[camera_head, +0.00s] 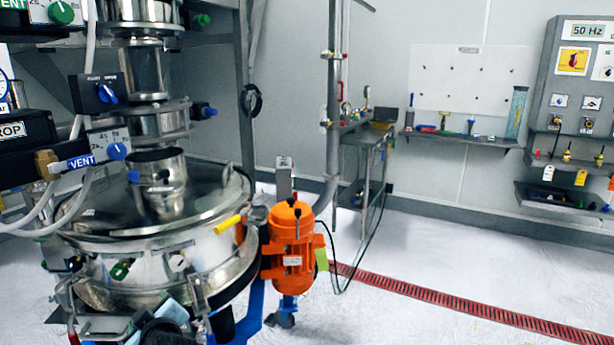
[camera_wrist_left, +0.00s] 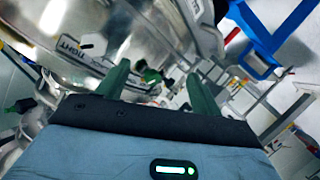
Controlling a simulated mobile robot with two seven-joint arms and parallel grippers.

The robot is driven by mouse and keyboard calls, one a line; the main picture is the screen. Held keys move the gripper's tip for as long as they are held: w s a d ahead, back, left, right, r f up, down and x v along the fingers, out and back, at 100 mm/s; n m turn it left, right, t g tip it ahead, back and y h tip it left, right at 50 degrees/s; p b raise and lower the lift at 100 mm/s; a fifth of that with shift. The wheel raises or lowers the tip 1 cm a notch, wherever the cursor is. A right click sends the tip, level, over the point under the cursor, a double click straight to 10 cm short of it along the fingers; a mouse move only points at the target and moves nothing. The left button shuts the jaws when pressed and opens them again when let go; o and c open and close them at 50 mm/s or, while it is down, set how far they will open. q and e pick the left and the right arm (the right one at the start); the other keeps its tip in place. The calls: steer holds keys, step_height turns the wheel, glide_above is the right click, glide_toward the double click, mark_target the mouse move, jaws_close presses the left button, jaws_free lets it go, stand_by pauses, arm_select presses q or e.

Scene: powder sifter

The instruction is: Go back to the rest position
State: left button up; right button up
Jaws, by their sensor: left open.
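My left gripper (camera_wrist_left: 157,88) shows in the left wrist view with its two green fingers apart and nothing held between them. Beyond the fingers is the shiny steel body of the sifter (camera_wrist_left: 120,25), seen tilted, with a small green and white part (camera_wrist_left: 150,75) past the gap. Contact between fingers and sifter cannot be told. In the head view the round steel sifter (camera_head: 180,262) stands at the left, its lid closed. My right gripper is not in view.
An orange motor (camera_head: 291,250) is beside the sifter, and the blue frame (camera_wrist_left: 262,45) is close in the wrist view. Control boxes (camera_head: 100,93) and hoses crowd the left. A red floor grate (camera_head: 440,301) crosses clear floor at right. A wall shelf (camera_head: 455,136) is far back.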

arm_select(q)
steer(key=s+d+f+m+h+p, duration=0.1)
steer(key=s+d+f+m+h, duration=0.3)
steer(key=s+f, duration=0.55)
steer(key=s+d+f+m+h+p, duration=0.1)
steer(key=s+d+f+m+h, duration=0.15)
steer(key=s+f+m, duration=0.5)
steer(key=s+d+f+m+h, duration=0.1)
steer(key=s+f, duration=0.1)
steer(key=s, duration=0.6)
steer(key=s+d+f+m+g+h, duration=0.1)
steer(key=s+d+f+h, duration=0.1)
steer(key=s, duration=0.6)
steer(key=s+d+f+m+g+h+p, duration=0.1)
steer(key=s+f, duration=0.3)
steer(key=s, duration=0.4)
steer(key=shift+s+d+f+m, duration=0.2)
steer(key=shift+d+m, duration=0.15)
steer(key=shift+d, duration=0.35)
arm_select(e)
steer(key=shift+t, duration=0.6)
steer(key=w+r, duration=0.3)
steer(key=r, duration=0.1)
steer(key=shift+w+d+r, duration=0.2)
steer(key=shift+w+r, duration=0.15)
